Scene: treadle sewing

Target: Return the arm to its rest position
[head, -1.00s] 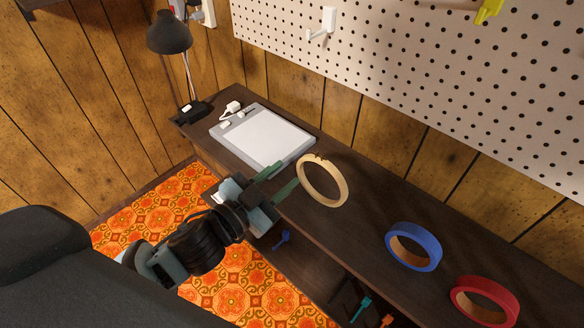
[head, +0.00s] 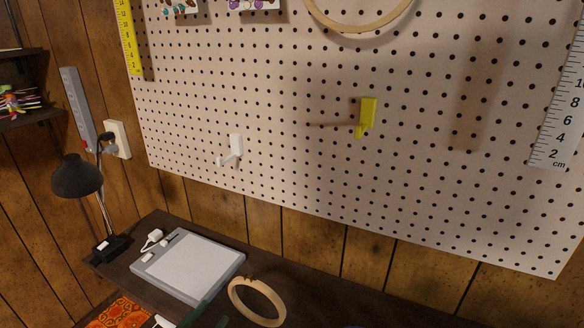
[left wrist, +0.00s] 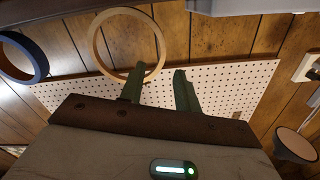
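My left gripper (head: 221,311) just shows at the bottom edge of the head view, with its dark green fingers over the dark bench. In the left wrist view, its two fingers (left wrist: 160,72) stand apart with nothing between them. A pale wooden hoop (head: 257,301) is on the bench just right of the fingers. In the left wrist view, the hoop (left wrist: 97,45) is beyond the left finger, which overlaps its rim; I cannot tell if they touch. My right gripper is in no view.
A grey-white light pad (head: 190,265) and a black desk lamp (head: 78,178) stand on the bench's left part. A pegboard (head: 300,160) with a white hook (head: 234,148) and a yellow hook (head: 367,116) covers the wall. A blue ring (left wrist: 38,58) shows in the left wrist view.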

